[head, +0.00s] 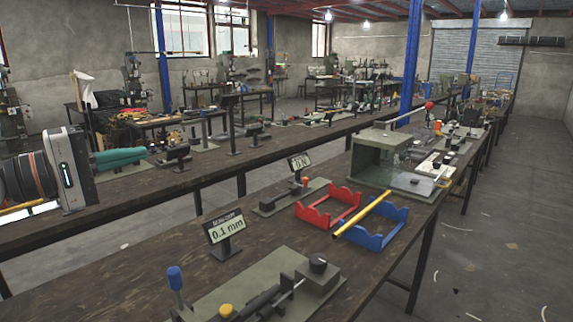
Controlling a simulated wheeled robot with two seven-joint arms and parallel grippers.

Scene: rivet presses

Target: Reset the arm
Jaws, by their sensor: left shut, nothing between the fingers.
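My left gripper (138,155) comes in at the left edge, a grey body with teal fingers pointing right. Its fingers are together and empty, seen in front of the rear bench and apart from the things on the near bench. My right gripper is out of view. A green press-like fixture (373,164) stands at the far right of the near bench, with a long lever ending in a red ball (429,104). A yellow rod (361,214) lies slanted over a blue cradle (375,238), beside a red cradle (312,216).
A green-based fixture with a blue-knobbed lever (175,278) fills the near front of the bench (140,285). A "0.1 mm" sign (226,230) and another small sign (300,161) stand upright. The bench's front left is bare. Open floor (500,220) lies at right.

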